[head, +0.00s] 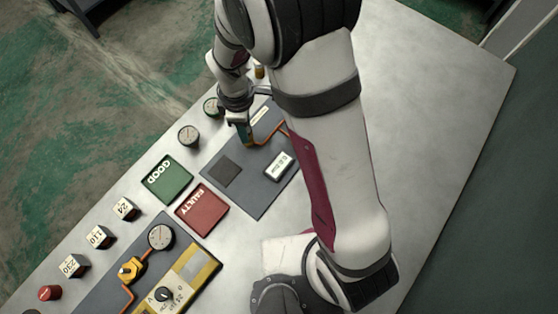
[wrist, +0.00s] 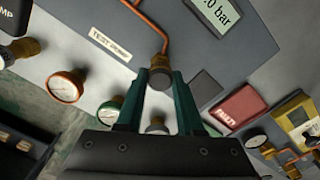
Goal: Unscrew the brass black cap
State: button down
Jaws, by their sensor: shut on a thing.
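In the wrist view the brass black cap (wrist: 160,64) sits at the end of a copper pipe, between the tips of my gripper (wrist: 160,78). The two dark green fingers are closed on its sides. In the head view my gripper (head: 245,140) points down at the far part of the grey panel (head: 238,200), beside the copper pipe (head: 268,134). The cap itself is hidden there by the gripper.
A green GOOD pad (head: 167,179) and red FAULTY pad (head: 202,208) lie near the panel. Round gauges (head: 189,136) stand along the table edge. A display (head: 279,164) sits on the panel. A brass fitting with a black knob (wrist: 20,50) is at left in the wrist view.

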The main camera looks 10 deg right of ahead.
jog(key=shift+r, duration=1.85)
